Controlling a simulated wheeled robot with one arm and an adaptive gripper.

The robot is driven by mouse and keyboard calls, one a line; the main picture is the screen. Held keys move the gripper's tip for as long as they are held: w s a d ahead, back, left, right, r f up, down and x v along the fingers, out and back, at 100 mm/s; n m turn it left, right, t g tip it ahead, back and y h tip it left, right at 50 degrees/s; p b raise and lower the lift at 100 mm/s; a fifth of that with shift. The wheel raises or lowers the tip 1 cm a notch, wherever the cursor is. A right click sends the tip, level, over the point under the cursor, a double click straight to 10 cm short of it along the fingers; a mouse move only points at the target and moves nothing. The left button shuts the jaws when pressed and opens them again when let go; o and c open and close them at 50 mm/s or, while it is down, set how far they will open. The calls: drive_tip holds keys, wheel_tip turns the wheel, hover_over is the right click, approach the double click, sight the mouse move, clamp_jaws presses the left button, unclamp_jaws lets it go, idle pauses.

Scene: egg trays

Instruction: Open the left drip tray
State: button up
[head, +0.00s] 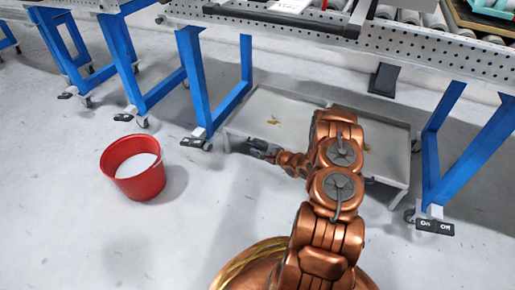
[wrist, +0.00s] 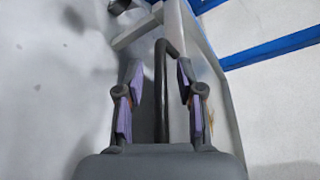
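The left drip tray (head: 285,101) is a shallow pale grey tray low under the conveyor, with small brownish spots inside. In the wrist view its light edge (wrist: 175,35) runs beside a dark bar handle (wrist: 161,100). My gripper (head: 258,150) is at the front edge of this tray, and my arm hides part of the tray's right side. In the wrist view my gripper (wrist: 158,72) is open, with its two purple-padded fingers apart on either side of the handle. Contact with the handle cannot be seen.
A similar right tray (head: 388,134) lies partly behind my arm. Blue conveyor legs (head: 193,75) stand left of the trays and blue legs (head: 468,150) stand right. A red bucket (head: 137,180) with pale contents stands on the floor at left. The floor in front is otherwise clear.

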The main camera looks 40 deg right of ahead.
clamp_jaws()
idle(0.7)
